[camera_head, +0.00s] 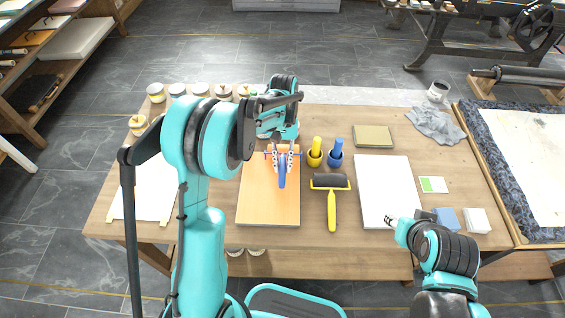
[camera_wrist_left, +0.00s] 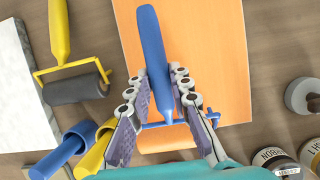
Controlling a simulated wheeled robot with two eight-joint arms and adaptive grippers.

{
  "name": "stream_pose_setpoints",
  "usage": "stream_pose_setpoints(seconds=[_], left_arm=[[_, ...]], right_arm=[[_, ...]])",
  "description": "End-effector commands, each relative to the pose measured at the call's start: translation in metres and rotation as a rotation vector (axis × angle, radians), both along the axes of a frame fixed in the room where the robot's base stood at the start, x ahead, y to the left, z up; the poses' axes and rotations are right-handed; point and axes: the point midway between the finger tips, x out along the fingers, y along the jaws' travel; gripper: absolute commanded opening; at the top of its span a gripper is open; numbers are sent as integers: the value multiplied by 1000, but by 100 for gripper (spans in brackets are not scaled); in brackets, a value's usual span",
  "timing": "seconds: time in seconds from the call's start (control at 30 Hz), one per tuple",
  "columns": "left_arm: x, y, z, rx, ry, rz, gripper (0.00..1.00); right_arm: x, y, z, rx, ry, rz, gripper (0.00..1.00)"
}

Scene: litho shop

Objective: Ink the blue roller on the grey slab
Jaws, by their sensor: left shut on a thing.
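My left gripper (camera_head: 283,158) is shut on the blue roller (camera_head: 282,173), over the upper part of an orange board. I cannot tell whether the roller touches the board. The grey slab (camera_head: 388,190), pale and marbled, lies right of the yellow roller; its edge shows in the wrist view (camera_wrist_left: 17,75). My right gripper (camera_head: 393,221) is over the slab's lower part; its opening is unclear.
The orange board (camera_head: 268,208) lies beneath the left gripper. Several ink jars (camera_head: 178,90) line the back left. A grey cloth (camera_head: 436,124) lies back right.

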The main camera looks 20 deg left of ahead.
Motion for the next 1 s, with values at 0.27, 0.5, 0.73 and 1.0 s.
stream_pose_setpoints(seconds=[0.27,0.5,0.73,1.0], left_arm=[[0,0,-8,0,0,0,0],[0,0,-12,0,0,0,0],[-15,-4,-11,0,0,-1,0],[-40,-10,-11,0,0,-1,0]], right_arm=[[0,0,-6,0,0,0,40],[0,0,-9,0,0,0,40],[0,0,-9,0,0,0,40],[0,0,-9,0,0,0,40]])
